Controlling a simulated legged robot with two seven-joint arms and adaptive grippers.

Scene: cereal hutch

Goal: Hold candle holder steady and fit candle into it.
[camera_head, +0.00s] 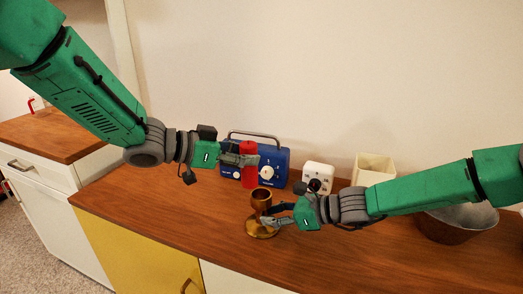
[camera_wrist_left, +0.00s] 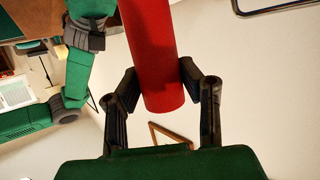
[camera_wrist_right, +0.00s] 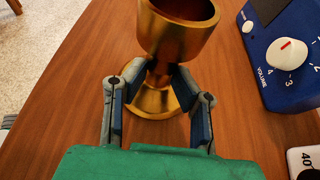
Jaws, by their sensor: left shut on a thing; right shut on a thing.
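The candle holder (camera_head: 262,198) is a gold cup on a stem with a round foot, upright on the wooden counter. My right gripper (camera_head: 270,219) is shut on its stem; the right wrist view shows the fingers (camera_wrist_right: 158,92) around the stem below the cup (camera_wrist_right: 178,35). The candle (camera_head: 250,175) is a red cylinder, held upright above the counter, up and slightly left of the holder's cup. My left gripper (camera_head: 248,155) is shut on it; in the left wrist view the fingers (camera_wrist_left: 160,85) press on both sides of the candle (camera_wrist_left: 150,45). The candle and the cup are apart.
A blue radio (camera_head: 280,165) with a handle stands behind the candle. A white device (camera_head: 318,177), a cream container (camera_head: 374,168) and a dark metal bowl (camera_head: 450,227) stand to the right along the wall. The counter's left part (camera_head: 150,194) is clear.

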